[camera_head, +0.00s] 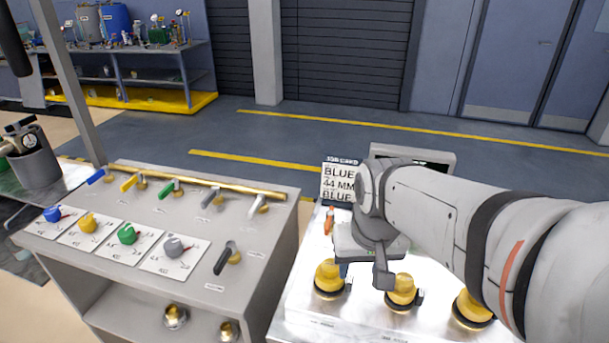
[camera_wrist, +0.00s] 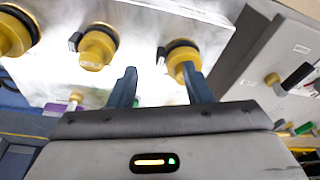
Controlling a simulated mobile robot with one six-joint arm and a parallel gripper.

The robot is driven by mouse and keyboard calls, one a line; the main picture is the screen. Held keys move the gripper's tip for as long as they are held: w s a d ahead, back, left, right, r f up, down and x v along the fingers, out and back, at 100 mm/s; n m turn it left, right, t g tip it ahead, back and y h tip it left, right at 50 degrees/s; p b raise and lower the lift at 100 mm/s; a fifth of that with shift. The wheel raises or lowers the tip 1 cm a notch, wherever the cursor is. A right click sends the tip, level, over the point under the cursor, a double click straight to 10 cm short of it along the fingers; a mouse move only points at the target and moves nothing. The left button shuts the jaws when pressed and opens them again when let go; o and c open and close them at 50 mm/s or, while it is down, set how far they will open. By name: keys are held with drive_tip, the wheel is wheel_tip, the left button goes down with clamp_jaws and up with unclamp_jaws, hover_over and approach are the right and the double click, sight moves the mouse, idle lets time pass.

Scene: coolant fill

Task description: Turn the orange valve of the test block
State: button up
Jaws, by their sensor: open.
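The test block (camera_head: 300,300) has a bright metal top. A small upright orange handle (camera_head: 329,220) stands at its back left, and I take it for the orange valve; I cannot make it out in the wrist view. My gripper (camera_head: 363,275) is open and points down over the block, to the right of and in front of the orange handle. In the wrist view its two fingers (camera_wrist: 159,85) have nothing between them. The right finger there overlaps a yellow knob (camera_wrist: 182,62), which is the left knob (camera_head: 328,277) in the head view. Contact cannot be told.
Two more yellow knobs (camera_head: 402,289) (camera_head: 472,308) stand along the block. A job card (camera_head: 339,182) reads BLUE, 44 MM, BLUE. A grey console (camera_head: 190,235) with coloured levers and dials stands at the left. A dark screen (camera_head: 425,160) is behind my arm.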

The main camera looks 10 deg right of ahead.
drive_tip(key=w+r+m+g, duration=0.1)
drive_tip(key=w+r+m, duration=0.15)
drive_tip(key=w, duration=0.95)
drive_tip(key=m+g, duration=0.1)
drive_tip(key=m, duration=0.3)
hover_over(330, 212)
wheel_tip(330, 212, down, 4)
drive_tip(key=shift+s+d+r, duration=0.1)
drive_tip(key=shift+s, duration=0.05)
drive_tip(key=shift+w, duration=0.2)
wheel_tip(330, 212, down, 8)
drive_tip(key=shift+r, duration=0.1)
drive_tip(key=shift+c, duration=0.3)
clamp_jaws()
